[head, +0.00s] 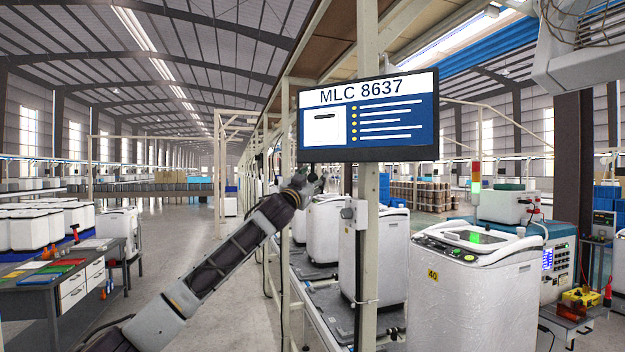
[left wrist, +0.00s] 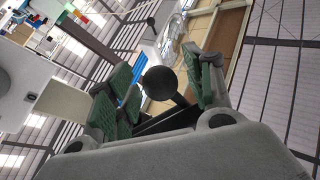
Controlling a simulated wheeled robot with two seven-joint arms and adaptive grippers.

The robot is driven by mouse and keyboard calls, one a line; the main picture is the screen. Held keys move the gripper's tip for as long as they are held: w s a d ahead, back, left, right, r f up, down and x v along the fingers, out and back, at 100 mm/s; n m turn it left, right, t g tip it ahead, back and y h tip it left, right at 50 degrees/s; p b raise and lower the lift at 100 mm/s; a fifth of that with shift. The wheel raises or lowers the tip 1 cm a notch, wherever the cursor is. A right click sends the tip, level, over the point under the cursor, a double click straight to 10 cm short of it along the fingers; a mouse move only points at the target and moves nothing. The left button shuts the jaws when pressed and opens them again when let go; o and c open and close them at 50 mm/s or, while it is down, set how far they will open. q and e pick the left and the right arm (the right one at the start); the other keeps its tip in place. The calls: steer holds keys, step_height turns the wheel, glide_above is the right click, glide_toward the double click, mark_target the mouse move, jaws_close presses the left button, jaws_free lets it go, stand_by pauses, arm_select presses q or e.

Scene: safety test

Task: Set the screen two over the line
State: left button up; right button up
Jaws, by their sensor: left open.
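The screen (head: 368,140) hangs from the overhead line frame, its face toward me, showing "MLC 8637" with a blue list panel. My left gripper (head: 312,178) is just under the screen's lower left edge, at the end of my raised left arm. In the left wrist view the green-padded fingers of my left gripper (left wrist: 162,78) are spread apart. A dark round knob (left wrist: 160,83) on a stem appears between them, with no clear contact. Whether the knob belongs to the screen is hard to tell. My right gripper is out of view.
A beige post (head: 369,240) stands behind the screen. White washing machines (head: 478,270) line the conveyor, with one close at the right. A workbench (head: 50,290) with coloured folders stands at the left. The aisle floor (head: 225,300) between is clear.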

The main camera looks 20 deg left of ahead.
arm_select(q)
jaws_close()
steer(key=shift+f, duration=0.1)
stand_by(0.4)
